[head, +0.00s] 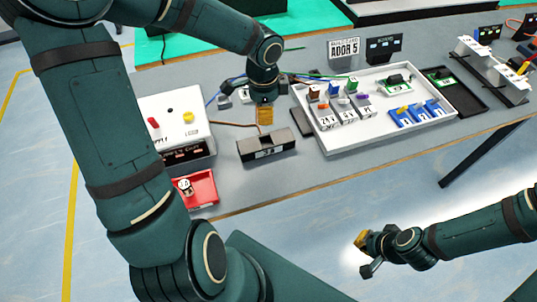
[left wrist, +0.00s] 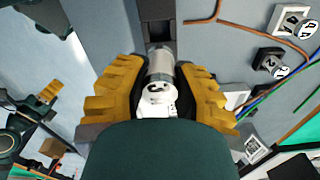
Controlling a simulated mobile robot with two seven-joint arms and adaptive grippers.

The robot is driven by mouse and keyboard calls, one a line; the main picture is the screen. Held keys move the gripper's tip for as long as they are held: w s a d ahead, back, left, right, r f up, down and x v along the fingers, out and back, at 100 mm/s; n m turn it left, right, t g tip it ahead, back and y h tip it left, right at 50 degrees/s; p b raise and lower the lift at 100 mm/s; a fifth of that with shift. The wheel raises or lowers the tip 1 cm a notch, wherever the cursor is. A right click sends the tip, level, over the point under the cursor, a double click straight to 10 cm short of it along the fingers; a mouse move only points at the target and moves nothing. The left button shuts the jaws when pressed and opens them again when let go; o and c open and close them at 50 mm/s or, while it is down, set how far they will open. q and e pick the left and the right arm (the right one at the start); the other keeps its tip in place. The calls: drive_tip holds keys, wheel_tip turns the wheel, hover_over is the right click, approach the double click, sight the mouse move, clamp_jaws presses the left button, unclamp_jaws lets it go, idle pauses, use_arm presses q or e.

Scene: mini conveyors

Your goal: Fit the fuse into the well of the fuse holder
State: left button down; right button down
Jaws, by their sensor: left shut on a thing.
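The fuse (left wrist: 160,68), a white cylinder with a metal cap and black marking, sits between the yellow fingers of my left gripper (left wrist: 157,90), which is shut on it. In the head view my left gripper (head: 264,114) is just above and behind the fuse holder (head: 267,148), and its fingers hide the fuse. The holder is a dark block with a label on its front. In the left wrist view the fuse's far end overlaps the holder's dark channel (left wrist: 160,28); contact is unclear. My right gripper (head: 364,253) is over the floor, off the table; its opening is unclear.
A red tray (head: 205,188) with a small white part stands front left, below a white box (head: 150,107) with buttons. A white tray (head: 335,147) of several coloured modules is right of the holder. Cables run behind. Bare table lies in front of the holder.

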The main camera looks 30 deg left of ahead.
use_arm(q)
wheel_tip(320, 180, down, 10)
drive_tip(key=b, duration=0.3)
idle(0.3)
drive_tip(key=shift+f+b, duration=0.15)
drive_tip(key=shift+b, duration=0.2)
drive_tip(key=c, duration=0.8)
unclamp_jaws()
drive_tip(key=shift+c, duration=0.2)
drive_tip(key=shift+r, duration=0.25)
wheel_tip(320, 180, up, 12)
drive_tip(key=p, duration=0.4)
drive_tip(key=shift+s, duration=0.1)
